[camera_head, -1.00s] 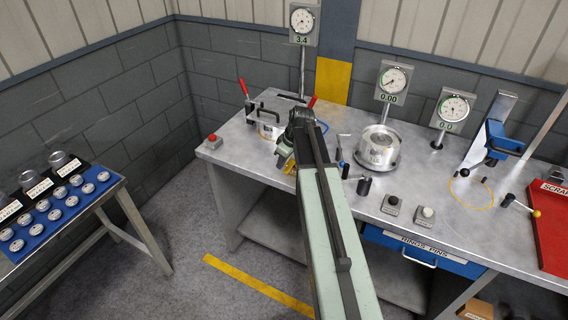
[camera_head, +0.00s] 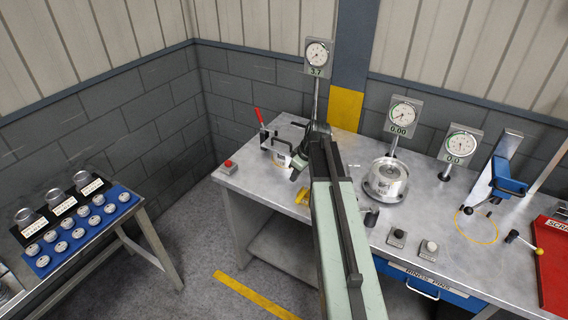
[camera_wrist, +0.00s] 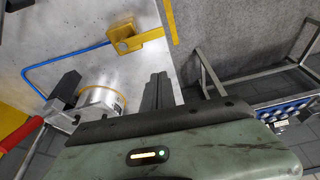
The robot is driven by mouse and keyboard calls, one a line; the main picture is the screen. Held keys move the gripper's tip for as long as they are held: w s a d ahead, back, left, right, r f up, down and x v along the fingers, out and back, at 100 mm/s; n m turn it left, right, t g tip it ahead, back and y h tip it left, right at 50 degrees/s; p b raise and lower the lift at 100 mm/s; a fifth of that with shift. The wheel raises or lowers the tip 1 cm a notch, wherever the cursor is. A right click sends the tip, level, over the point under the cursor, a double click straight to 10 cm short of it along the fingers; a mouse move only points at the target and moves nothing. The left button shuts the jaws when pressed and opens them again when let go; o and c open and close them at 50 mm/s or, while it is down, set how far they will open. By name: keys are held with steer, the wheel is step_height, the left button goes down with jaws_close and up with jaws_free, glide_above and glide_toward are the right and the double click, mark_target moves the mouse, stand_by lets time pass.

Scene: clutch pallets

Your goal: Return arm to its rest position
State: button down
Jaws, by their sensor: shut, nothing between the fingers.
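My arm reaches from the bottom of the head view over the bench (camera_head: 340,170), its far end in front of the clamp fixture (camera_head: 283,150). My gripper (camera_wrist: 158,92) shows in the wrist view as two dark fingers lying close together, shut and empty. In the head view the far joint hides most of it. In the wrist view a silver cylinder with an orange band (camera_wrist: 100,98) stands left of the fingers, apart from them. A yellow block (camera_wrist: 126,38) is beyond the fingertips.
Dial gauges (camera_head: 317,58) stand along the bench back. A round silver fixture (camera_head: 386,180) is right of my arm. A red emergency button (camera_head: 228,167) sits at the left corner. A red scrap tray (camera_head: 553,265) is far right. A side table with a blue tray (camera_head: 80,230) stands left, across open floor.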

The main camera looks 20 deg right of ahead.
steer(key=a+f+n+b, duration=0.1)
steer(key=a+f+b, duration=0.2)
steer(key=a, duration=0.4)
steer(key=a+f+n+b, duration=0.1)
steer(key=a+f+b, duration=0.15)
steer(key=a, duration=0.35)
steer(key=s+a+f+g+b, duration=0.2)
steer(key=s+a+f+b, duration=0.15)
steer(key=s+a, duration=0.5)
steer(key=s+m+g+h, duration=0.1)
steer(key=s+m, duration=0.5)
steer(key=m, duration=0.2)
steer(key=shift+a+f+h, duration=0.4)
steer(key=shift+a+f, duration=0.05)
